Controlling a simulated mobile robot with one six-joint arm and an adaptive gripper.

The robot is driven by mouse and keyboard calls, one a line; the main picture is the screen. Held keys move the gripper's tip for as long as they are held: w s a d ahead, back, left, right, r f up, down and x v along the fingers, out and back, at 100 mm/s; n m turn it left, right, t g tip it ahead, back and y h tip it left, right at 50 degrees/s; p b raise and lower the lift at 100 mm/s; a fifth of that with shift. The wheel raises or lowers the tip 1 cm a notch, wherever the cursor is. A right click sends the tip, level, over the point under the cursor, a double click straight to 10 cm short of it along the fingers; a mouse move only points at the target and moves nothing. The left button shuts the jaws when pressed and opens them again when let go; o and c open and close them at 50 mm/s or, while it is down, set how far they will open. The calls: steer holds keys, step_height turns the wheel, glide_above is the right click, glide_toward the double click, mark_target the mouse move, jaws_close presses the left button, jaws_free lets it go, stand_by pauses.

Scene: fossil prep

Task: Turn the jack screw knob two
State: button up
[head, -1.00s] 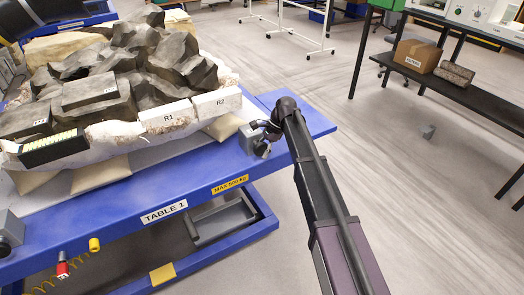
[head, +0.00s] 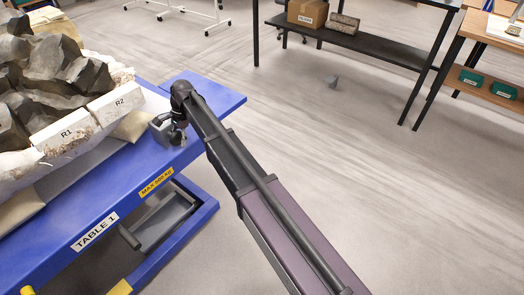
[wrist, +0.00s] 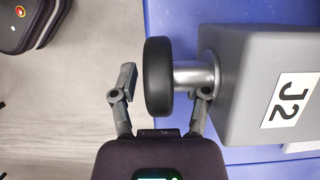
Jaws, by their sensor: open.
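The jack screw knob two is a black disc (wrist: 157,77) on a short silver shaft (wrist: 190,75), standing out from a grey block (wrist: 252,85) marked J2 in the wrist view. My gripper (wrist: 165,86) is open, with one finger left of the disc and the other by the shaft near the block. The disc lies between the fingers; I cannot tell whether they touch it. In the head view the grey block (head: 159,130) sits on the blue table (head: 215,105) near its right end, with my gripper (head: 179,134) beside it, partly hiding the knob.
A rock mass in a white jacket with blocks R1 (head: 66,133) and R2 (head: 119,102) lies left of the block. A black shelf table (head: 375,47) with a cardboard box (head: 308,13) stands at the back. The floor right of the blue table is mostly clear.

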mark_target(177, 132)
steer(key=shift+r+t+h+p, duration=0.2)
steer(key=shift+t+h+p, duration=0.4)
steer(key=shift+t+h, duration=0.8)
step_height(177, 132, up, 14)
steer(key=p, duration=1.4)
steer(key=s+d+f+n+b, duration=0.1)
steer(key=d+f+b, duration=0.4)
steer(key=d, duration=0.5)
steer(key=s+d+f+n+b, duration=0.2)
steer(key=d+f+b, duration=0.3)
steer(key=d, duration=0.5)
steer(key=s+d+f+n+b, duration=0.2)
steer(key=s+d+f+b, duration=0.2)
steer(key=d, duration=0.6)
steer(key=shift+f+b, duration=0.85)
steer(key=shift+f, duration=0.05)
steer(key=shift+s+d, duration=0.1)
steer(key=s+d+n, duration=0.3)
steer(key=s+d, duration=0.7)
steer(key=d, duration=0.3)
